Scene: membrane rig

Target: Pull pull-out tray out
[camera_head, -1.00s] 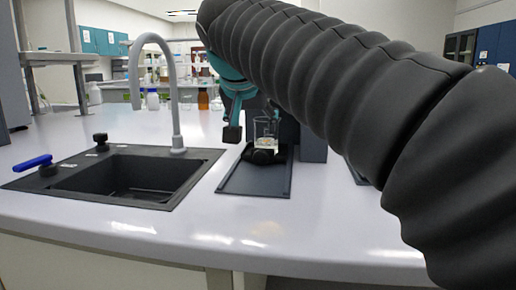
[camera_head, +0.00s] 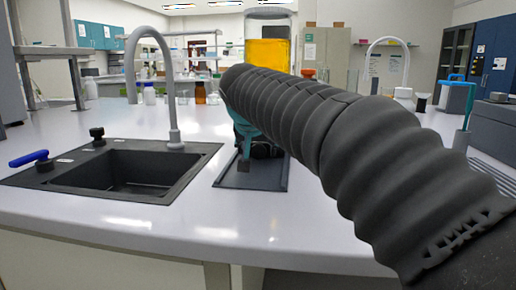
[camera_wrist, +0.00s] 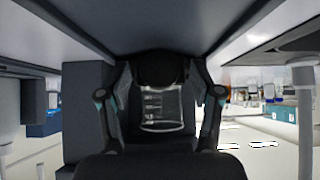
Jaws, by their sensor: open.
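The pull-out tray (camera_head: 262,177) is a flat dark plate with a raised rim, lying on the white counter right of the sink. A black rounded piece (camera_wrist: 160,68), apparently its handle, shows in the wrist view, which looks upside down. A clear graduated beaker (camera_wrist: 162,108) stands just behind it; the arm hides it in the head view. My gripper (camera_wrist: 160,76) is open, with one finger on either side of the black piece. In the head view a finger of my gripper (camera_head: 244,162) is low over the tray. Contact cannot be told.
A black sink (camera_head: 125,172) with a grey tap (camera_head: 173,100) lies to the left. Brown and white bottles (camera_head: 200,92) stand behind. A yellow container (camera_head: 268,52) rises behind my arm. The white counter (camera_head: 180,222) in front of the tray is clear.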

